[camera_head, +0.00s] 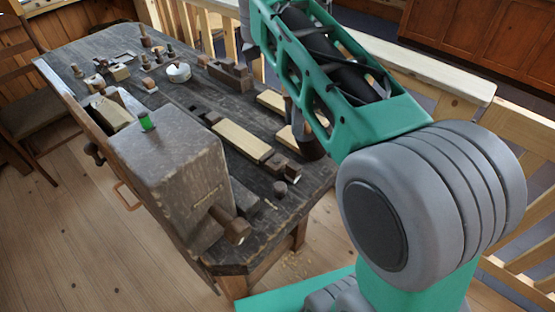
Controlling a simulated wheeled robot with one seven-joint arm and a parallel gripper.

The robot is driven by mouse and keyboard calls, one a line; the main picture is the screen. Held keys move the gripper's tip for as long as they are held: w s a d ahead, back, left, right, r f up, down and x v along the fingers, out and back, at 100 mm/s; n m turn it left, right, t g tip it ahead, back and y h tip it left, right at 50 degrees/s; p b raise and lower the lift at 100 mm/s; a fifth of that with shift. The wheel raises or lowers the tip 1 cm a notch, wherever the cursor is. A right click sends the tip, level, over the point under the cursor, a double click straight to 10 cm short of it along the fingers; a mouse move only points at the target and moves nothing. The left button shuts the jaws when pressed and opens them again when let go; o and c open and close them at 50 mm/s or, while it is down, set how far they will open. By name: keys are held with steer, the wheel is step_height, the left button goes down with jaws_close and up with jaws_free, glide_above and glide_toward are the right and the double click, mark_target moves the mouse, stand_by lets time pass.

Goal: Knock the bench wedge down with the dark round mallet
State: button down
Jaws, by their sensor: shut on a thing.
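A small green piece (147,121), which looks like the bench wedge, stands up from the top far edge of a large worn grey wooden block (175,175) at the bench's near left end. How deep it sits cannot be told. A dark brown rounded thing (312,147), possibly the mallet head, shows just below my teal arm, over the right side of the bench. My arm covers part of it. My gripper is hidden behind the arm, so its hold does not show.
The dark workbench (195,95) carries a pale wooden board (243,140), a round white thing (179,72) and several small turned pieces at its far end. A wooden screw handle (232,228) juts from the block's near side. A pale railing (410,62) runs behind my arm.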

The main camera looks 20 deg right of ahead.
steer(key=a, duration=0.5)
steer(key=shift+s+f+b, duration=0.15)
steer(key=shift+f+b, duration=0.25)
stand_by(0.7)
steer(key=shift+f, duration=0.1)
steer(key=shift+a, duration=0.2)
stand_by(0.8)
